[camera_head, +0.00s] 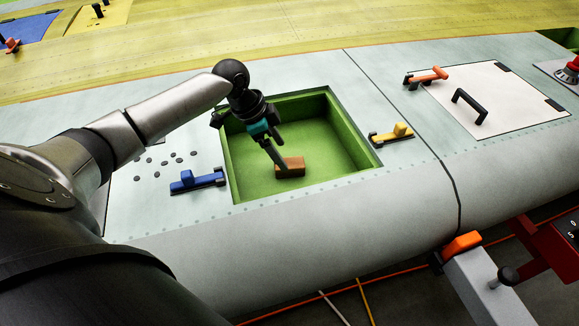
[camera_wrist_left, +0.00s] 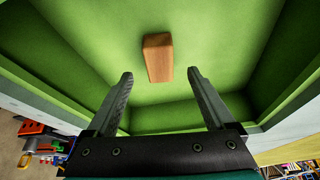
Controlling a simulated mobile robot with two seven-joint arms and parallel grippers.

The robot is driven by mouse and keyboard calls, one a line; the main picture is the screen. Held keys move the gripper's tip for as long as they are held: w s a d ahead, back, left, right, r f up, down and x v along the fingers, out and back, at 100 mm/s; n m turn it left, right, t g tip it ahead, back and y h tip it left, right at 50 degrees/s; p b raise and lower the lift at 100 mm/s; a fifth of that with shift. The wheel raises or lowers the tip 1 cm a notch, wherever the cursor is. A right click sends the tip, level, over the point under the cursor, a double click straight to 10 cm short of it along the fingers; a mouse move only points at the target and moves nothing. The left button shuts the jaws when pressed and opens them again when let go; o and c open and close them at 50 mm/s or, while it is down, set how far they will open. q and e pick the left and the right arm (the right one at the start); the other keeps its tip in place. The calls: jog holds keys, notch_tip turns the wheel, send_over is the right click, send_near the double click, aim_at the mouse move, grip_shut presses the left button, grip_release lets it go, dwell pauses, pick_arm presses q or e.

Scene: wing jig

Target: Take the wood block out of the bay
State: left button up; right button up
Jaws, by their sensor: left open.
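The wood block (camera_head: 291,166) is a small brown block lying on the floor of the green bay (camera_head: 344,146). It also shows in the left wrist view (camera_wrist_left: 158,58), ahead of the fingertips and roughly centred between them. My left gripper (camera_head: 281,167) reaches down into the bay, with its fingers close beside the block's left end in the head view. In the left wrist view the two fingers (camera_wrist_left: 160,74) are wide apart with nothing between them. I cannot tell the exact gap between fingertips and block. My right gripper is in neither view.
A blue clamp (camera_head: 197,181) sits left of the bay, with several loose dark fasteners (camera_head: 166,162) near it. A yellow clamp (camera_head: 392,134) sits at the bay's right edge. A white panel (camera_head: 500,100) with a black handle (camera_head: 469,106) and an orange-handled clamp (camera_head: 427,76) lies farther right.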

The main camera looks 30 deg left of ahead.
aim_at(289, 162)
pick_arm(q)
jog(key=x, duration=0.5)
jog(key=shift+w+d+f, duration=0.2)
jog(key=shift+d+f, duration=0.1)
grip_shut()
dwell(0.6)
